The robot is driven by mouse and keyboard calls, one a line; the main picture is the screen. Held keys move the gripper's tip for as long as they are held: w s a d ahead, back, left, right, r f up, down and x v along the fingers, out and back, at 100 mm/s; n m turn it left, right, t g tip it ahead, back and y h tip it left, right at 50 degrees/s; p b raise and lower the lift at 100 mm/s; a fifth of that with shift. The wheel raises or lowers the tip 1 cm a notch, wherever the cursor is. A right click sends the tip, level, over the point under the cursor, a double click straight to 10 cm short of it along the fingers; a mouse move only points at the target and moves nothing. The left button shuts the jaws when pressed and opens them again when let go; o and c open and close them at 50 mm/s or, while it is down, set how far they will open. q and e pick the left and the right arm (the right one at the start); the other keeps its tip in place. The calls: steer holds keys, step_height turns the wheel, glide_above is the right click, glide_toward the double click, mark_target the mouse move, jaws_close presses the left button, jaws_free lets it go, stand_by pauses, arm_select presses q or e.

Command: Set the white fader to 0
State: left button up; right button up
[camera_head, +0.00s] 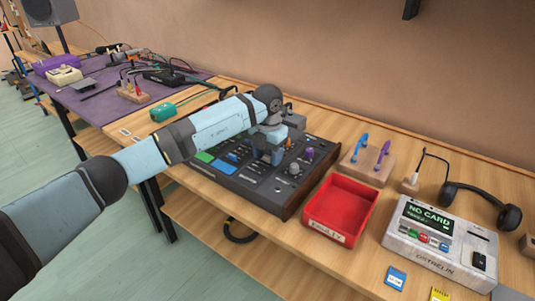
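The dark control panel (288,206) lies on the wooden bench, with coloured pads, small sliders and several knobs on its top. I cannot pick out the white fader; my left gripper and arm hide part of the panel. My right gripper is not in view.
A red tray (340,205) stands right of the panel. Beyond it are a wooden block with blue and purple handles (368,158), a grey card machine (440,240) and headphones (485,202). A green box (163,112) sits left, near the purple-topped table (100,105).

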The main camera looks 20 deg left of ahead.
mark_target(267, 157)
arm_select(q)
steer(key=shift+r, duration=0.55)
step_height(267, 157, up, 13)
steer(key=p, duration=0.1)
steer(key=shift+f+p, duration=0.15)
steer(key=shift+p, duration=0.25)
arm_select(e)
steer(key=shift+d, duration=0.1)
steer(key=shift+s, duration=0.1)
